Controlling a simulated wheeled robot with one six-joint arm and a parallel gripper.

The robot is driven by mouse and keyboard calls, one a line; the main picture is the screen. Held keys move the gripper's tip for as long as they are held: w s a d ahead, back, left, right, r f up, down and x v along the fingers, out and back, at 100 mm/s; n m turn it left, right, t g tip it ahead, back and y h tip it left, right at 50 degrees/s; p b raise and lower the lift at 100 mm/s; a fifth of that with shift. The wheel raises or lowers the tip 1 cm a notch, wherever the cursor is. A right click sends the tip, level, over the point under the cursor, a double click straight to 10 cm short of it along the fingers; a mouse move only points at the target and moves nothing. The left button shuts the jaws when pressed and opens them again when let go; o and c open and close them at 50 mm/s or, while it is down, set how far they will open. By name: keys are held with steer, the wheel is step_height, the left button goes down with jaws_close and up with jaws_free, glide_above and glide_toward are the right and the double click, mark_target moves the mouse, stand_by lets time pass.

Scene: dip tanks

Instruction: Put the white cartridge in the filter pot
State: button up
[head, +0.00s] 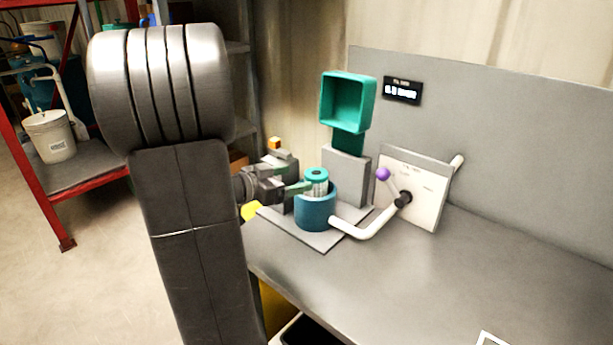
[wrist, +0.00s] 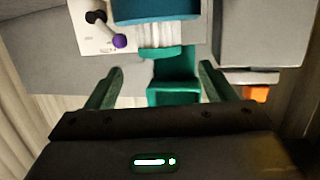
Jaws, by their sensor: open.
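The white cartridge (head: 317,187), with a teal cap, stands upright in the blue filter pot (head: 315,215). Its ribbed white upper part and cap stick out above the rim. In the wrist view, which looks upside down, the white cartridge (wrist: 168,35) shows between the blue pot (wrist: 155,10) and its teal cap. My gripper (head: 300,187) is at the left of the cap, level with the cartridge top. In the wrist view my gripper (wrist: 161,68) has its green fingers spread wide, with clear gaps to the cap. The cartridge's lower part is hidden inside the pot.
A teal open box-shaped lid (head: 347,103) stands raised behind the pot. A white pipe (head: 365,231) leaves the pot at right, towards a white panel (head: 415,190) with a purple-knobbed lever (head: 383,174).

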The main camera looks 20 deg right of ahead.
steer(key=shift+v, duration=1.1)
stand_by(0.4)
